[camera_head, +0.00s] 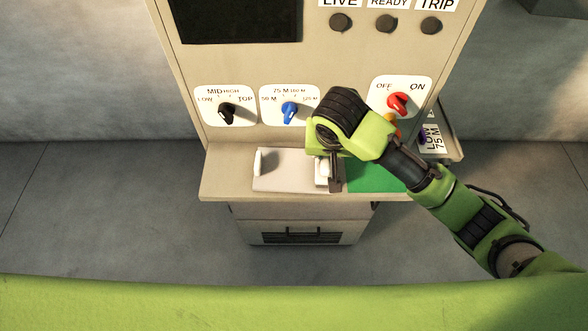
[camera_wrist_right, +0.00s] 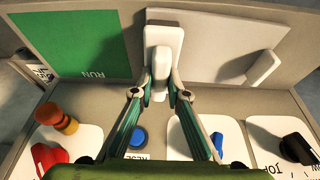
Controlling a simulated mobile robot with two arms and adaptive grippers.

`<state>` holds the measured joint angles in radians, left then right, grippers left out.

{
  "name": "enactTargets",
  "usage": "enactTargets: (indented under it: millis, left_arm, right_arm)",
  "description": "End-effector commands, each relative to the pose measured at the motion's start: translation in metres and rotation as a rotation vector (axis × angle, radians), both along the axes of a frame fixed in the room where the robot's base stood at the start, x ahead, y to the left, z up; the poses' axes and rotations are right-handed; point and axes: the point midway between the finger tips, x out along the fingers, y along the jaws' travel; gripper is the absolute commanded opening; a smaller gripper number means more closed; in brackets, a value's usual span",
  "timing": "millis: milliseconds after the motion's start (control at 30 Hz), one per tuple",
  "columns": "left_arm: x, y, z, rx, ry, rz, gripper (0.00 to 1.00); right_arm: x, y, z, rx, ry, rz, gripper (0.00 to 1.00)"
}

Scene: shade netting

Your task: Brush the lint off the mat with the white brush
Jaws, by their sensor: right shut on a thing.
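My right gripper (camera_head: 333,185) is over the console's front shelf, pointing down. It also shows in the right wrist view (camera_wrist_right: 160,92), where its two fingers are closed on the upright handle of the white brush (camera_wrist_right: 162,45). In the head view the brush (camera_head: 322,170) is partly hidden by the gripper, at the right end of a pale plate. A green mat (camera_head: 375,178) lies to the right, partly under my arm; in the wrist view (camera_wrist_right: 75,40) it bears the word RUN. I cannot make out any lint on it. My left gripper is out of view.
The pale plate (camera_head: 288,178) has a white upright block (camera_head: 259,162) at its left end. Behind the shelf stand a black knob (camera_head: 227,113), a blue knob (camera_head: 290,110) and a red knob (camera_head: 398,103). The shelf's left end is bare.

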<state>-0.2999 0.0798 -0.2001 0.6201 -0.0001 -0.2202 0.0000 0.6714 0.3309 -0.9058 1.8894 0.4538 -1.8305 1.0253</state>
Motion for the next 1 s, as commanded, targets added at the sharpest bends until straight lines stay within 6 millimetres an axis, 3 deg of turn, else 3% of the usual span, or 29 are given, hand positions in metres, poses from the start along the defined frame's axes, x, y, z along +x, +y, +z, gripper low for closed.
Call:
enactTargets:
  millis: [467,1000]
  left_arm:
    - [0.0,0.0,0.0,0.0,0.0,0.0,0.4]
    - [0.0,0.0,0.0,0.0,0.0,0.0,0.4]
  right_arm:
    - [0.0,0.0,0.001,-0.001,0.002,-0.002,0.0]
    - [0.0,0.001,0.044,0.001,-0.001,-0.001,0.0]
